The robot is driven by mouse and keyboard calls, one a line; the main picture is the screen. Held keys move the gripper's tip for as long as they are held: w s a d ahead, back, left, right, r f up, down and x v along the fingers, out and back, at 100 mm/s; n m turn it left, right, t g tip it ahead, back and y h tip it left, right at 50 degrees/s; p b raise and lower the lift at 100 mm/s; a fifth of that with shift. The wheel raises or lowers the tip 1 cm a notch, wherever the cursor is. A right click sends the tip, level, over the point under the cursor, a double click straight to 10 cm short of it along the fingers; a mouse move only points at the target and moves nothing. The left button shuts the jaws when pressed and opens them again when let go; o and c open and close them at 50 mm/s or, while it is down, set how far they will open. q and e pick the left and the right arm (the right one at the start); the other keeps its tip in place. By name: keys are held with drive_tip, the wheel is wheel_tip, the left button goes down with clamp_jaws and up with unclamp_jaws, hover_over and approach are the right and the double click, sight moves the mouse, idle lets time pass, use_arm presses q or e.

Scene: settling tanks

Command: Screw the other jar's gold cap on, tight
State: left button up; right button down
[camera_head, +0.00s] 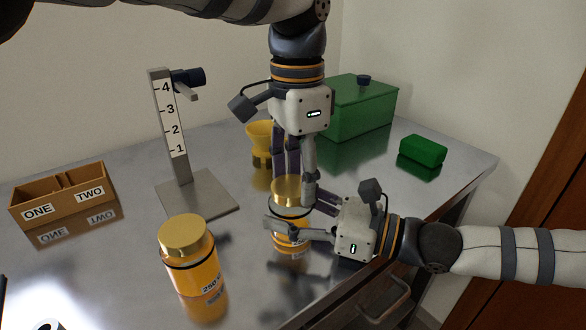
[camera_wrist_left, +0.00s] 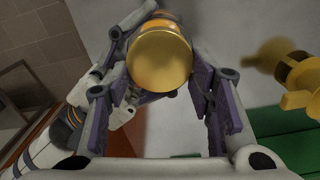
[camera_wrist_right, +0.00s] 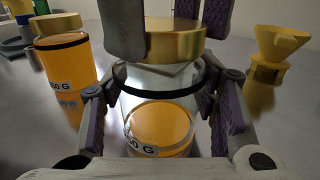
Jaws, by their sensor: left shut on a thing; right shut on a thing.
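The jar (camera_wrist_right: 150,135) stands upright on the metal table, with an orange lower part and clear glass above. My right gripper (camera_head: 288,233) is shut around its body from the right side. A gold cap (camera_wrist_right: 178,42) is at the jar's mouth; it also shows in the left wrist view (camera_wrist_left: 160,60) and head view (camera_head: 286,188). My left gripper (camera_head: 294,190) points down and is shut on this cap. Fingers hide part of the rim, so I cannot tell how deeply the cap is seated. Another jar (camera_head: 195,270) with a gold cap (camera_head: 185,235) stands apart to the left.
A grey stand with a numbered scale (camera_head: 170,130) is behind the jars. A yellow funnel piece (camera_head: 261,140), a green box (camera_head: 355,108) and a small green block (camera_head: 423,150) are further back. A brown tray marked ONE and TWO (camera_head: 65,200) is at left.

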use_arm(q)
drive_tip(key=m, duration=0.4)
drive_tip(key=shift+s+m, duration=0.2)
drive_tip(key=shift+m, duration=0.1)
drive_tip(key=m, duration=0.3)
drive_tip(key=shift+s+m, duration=0.15)
drive_tip(key=shift+m, duration=0.25)
drive_tip(key=m, duration=0.4)
drive_tip(key=shift+s, duration=0.15)
drive_tip(key=m, duration=0.7)
drive_tip(key=shift+s+a, duration=0.15)
drive_tip(key=shift+a, duration=0.15)
drive_tip(key=m, duration=0.5)
drive_tip(key=shift+a+m, duration=0.2)
drive_tip(key=shift+m, duration=0.1)
drive_tip(key=o, duration=0.9)
drive_tip(key=shift+c, duration=0.2)
